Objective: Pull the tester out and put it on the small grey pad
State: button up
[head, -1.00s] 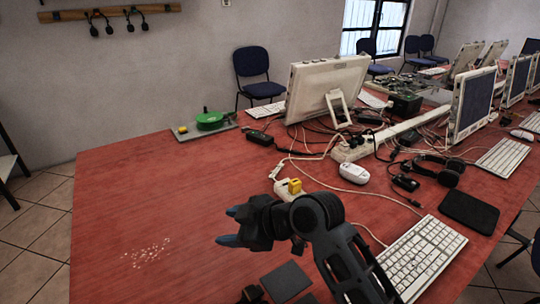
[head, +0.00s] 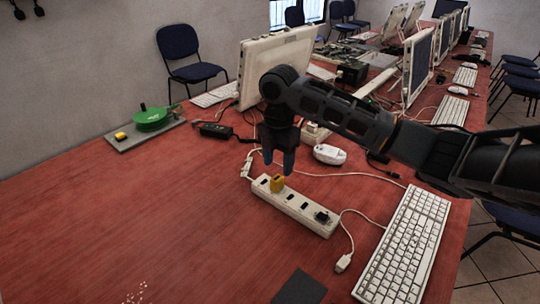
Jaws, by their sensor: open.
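The tester, a small yellow block (head: 277,184), stands upright in a socket near the far left end of a white power strip (head: 298,205). My gripper (head: 278,162) points down with its blue fingertips parted, just above the tester. Whether the fingertips overlap the tester's top or touch it, I cannot tell. The small grey pad (head: 299,287), a dark flat square, lies bare on the red table at the bottom of the view, nearer than the strip.
A black plug (head: 322,216) sits at the strip's near end. A white keyboard (head: 406,245) and a loose white cable plug (head: 343,262) lie to the right. A white mouse (head: 329,154) is behind. The table's left side is mostly clear.

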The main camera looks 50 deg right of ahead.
aim_at(278, 177)
notch_tip(278, 177, down, 7)
jog(key=shift+r, duration=0.15)
dwell(0.4)
grip_shut()
dwell(0.6)
